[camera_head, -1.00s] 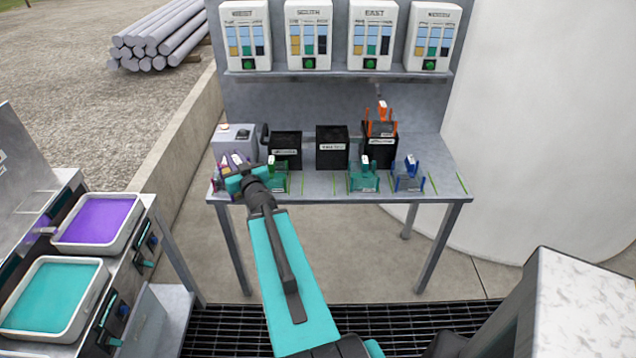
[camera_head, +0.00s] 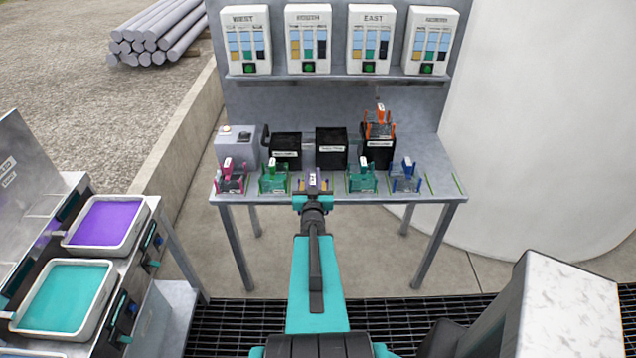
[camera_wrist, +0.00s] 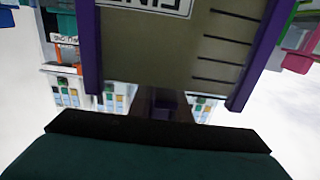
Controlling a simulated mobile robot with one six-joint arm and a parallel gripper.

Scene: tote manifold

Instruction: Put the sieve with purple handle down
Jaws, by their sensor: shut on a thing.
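My gripper (camera_head: 313,200) is over the front middle of the grey table (camera_head: 338,196). It is shut on the sieve with purple handle (camera_head: 313,183), which sits between a green-framed holder on its left and another on its right. In the wrist view the sieve (camera_wrist: 185,45) fills the upper middle, with purple side bars, a drab panel with dark lines and part of a white label. The gripper (camera_wrist: 165,120) covers its near end. Whether the sieve touches the table top is hidden.
A pink sieve (camera_head: 230,178) and green sieve (camera_head: 273,181) stand to the left; another green sieve (camera_head: 361,179) and a blue one (camera_head: 406,179) to the right. Behind are black boxes (camera_head: 331,149), one bearing an orange sieve (camera_head: 379,126). Purple (camera_head: 150,208) and teal (camera_head: 103,262) trays are at left.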

